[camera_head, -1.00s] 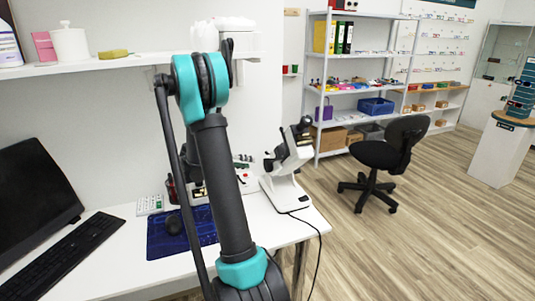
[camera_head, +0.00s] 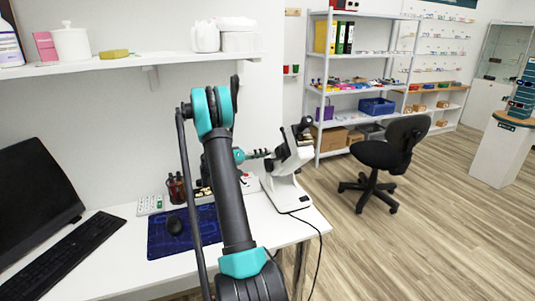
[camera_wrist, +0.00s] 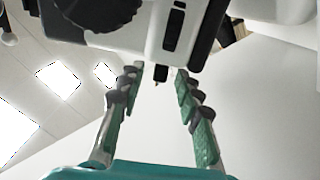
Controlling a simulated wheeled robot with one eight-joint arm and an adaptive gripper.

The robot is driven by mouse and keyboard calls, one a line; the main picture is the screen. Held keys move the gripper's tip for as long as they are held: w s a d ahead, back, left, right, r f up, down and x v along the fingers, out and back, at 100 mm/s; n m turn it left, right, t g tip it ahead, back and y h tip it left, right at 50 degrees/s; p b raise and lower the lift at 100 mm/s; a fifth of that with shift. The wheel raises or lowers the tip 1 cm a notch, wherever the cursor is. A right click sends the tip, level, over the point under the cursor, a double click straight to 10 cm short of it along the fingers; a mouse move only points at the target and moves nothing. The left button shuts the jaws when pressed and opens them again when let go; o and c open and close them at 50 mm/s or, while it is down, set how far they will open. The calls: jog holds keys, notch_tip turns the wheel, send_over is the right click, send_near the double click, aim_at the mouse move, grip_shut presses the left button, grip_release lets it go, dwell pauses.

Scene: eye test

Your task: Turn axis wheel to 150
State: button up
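A white instrument with black parts, like a lensmeter (camera_head: 285,190), stands at the right end of the desk. In the wrist view its white body (camera_wrist: 152,22) fills the top. A dark ridged round wheel (camera_wrist: 98,12) shows at its upper left, cut by the frame edge; I cannot tell if it is the axis wheel, and no scale is readable. My gripper (camera_head: 263,153) is beside the instrument's upper left in the head view. In the wrist view my gripper (camera_wrist: 159,74) is open, its fingertips apart. A small dark pin (camera_wrist: 160,73) shows between them, with no visible grip on it.
A wall shelf (camera_head: 125,63) hangs above. An office chair (camera_head: 385,155) stands right of the desk, with open floor around it.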

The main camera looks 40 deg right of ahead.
jog(key=shift+x, duration=1.05)
grip_shut()
jog(key=shift+a+t, duration=0.1)
jog(key=shift+t, duration=0.2)
jog(key=shift+a+n+t+h, duration=0.15)
jog(key=shift+n+t+h, duration=0.2)
jog(key=shift+h, duration=0.25)
grip_release()
